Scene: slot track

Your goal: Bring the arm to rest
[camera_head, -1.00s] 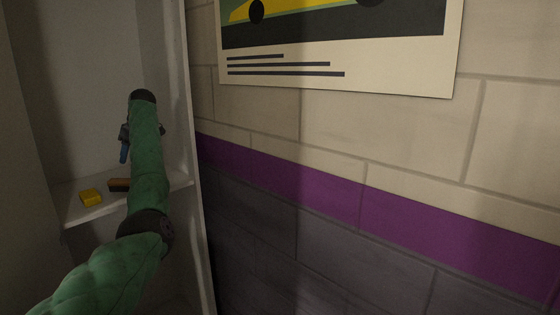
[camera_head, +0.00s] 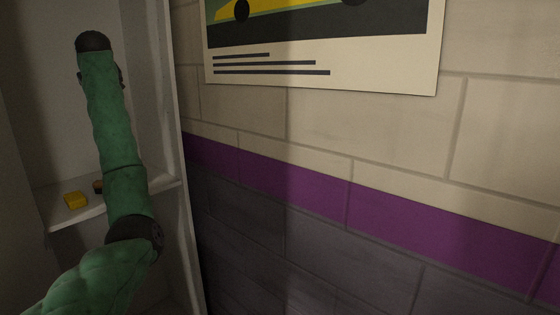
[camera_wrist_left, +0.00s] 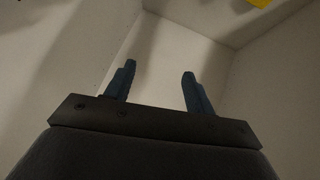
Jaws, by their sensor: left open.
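My left arm (camera_head: 115,155), in a green sleeve, comes in from the lower left of the head view and reaches up in front of a pale cabinet. Its gripper is almost wholly hidden behind the arm's dark wrist end there. In the left wrist view the left gripper (camera_wrist_left: 157,88) shows two blue fingers standing apart with nothing between them. Pale cabinet walls lie beyond the fingers. My right gripper is in neither view.
A shelf (camera_head: 62,219) in the cabinet holds a yellow block (camera_head: 75,201) and a brown block (camera_head: 98,187) partly hidden by my arm. The cabinet's upright side edge (camera_head: 176,120) stands right of the arm. A brick wall with a purple stripe (camera_head: 300,186) and a poster (camera_head: 330,70) is further right.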

